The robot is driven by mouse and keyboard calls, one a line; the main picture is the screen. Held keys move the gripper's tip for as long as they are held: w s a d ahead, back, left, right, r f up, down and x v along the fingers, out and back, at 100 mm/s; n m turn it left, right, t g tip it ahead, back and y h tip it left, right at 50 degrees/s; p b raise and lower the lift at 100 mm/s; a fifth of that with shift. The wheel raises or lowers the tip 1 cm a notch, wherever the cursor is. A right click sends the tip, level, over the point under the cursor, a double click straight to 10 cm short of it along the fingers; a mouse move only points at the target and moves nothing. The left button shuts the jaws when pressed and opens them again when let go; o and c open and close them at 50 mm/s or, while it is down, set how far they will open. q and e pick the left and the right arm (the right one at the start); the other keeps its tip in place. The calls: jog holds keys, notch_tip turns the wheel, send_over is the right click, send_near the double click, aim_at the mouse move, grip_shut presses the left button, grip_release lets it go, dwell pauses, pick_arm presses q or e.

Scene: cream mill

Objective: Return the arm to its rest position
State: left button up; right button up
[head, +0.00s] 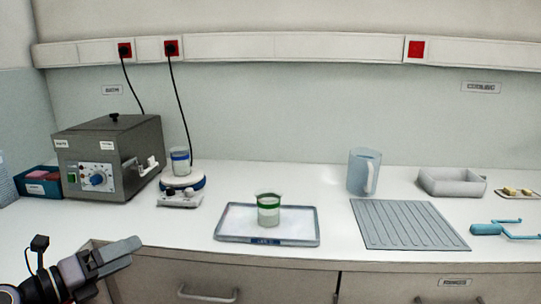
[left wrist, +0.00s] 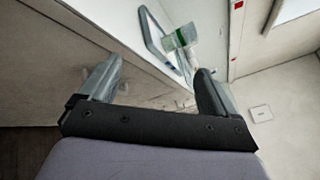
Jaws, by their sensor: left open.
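My left gripper (head: 128,252) is at the lower left of the head view, in front of the counter's front edge. In the left wrist view its two fingers (left wrist: 155,85) stand wide apart with nothing between them. A beaker with a green band (head: 268,210) stands upright on a metal-rimmed tray (head: 225,222) on the counter. Both the green-banded beaker (left wrist: 181,38) and the tray (left wrist: 153,38) also show beyond the fingers in the left wrist view, apart from them. My right gripper is in neither view.
A grey heating box (head: 110,157) and a small stirrer (head: 182,182) bearing a blue-banded beaker (head: 180,161) stand at the left. A pitcher (head: 362,171), ribbed mat (head: 408,224), shallow bin (head: 450,184) and blue-handled tool (head: 488,229) are at the right. Drawers (head: 225,276) lie below the counter.

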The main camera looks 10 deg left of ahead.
pick_arm(q)
jog(key=s+d+f+n+g+y+p, duration=0.1)
jog(key=s+d+f+n+y, duration=0.1)
jog(key=s+d+f+n, duration=0.3)
jog(key=s+d+f+n+g+y+p, duration=0.1)
jog(key=s+d+f+n, duration=0.5)
jog(key=f+n, duration=0.6)
jog(key=s+d+f+n+g+y, duration=0.2)
jog(key=s+d+f+n, duration=0.4)
jog(key=f+n, duration=0.3)
jog(key=n, duration=0.3)
jog(key=shift+d+g+y+p, duration=0.3)
jog(key=shift+d+g+p, duration=0.1)
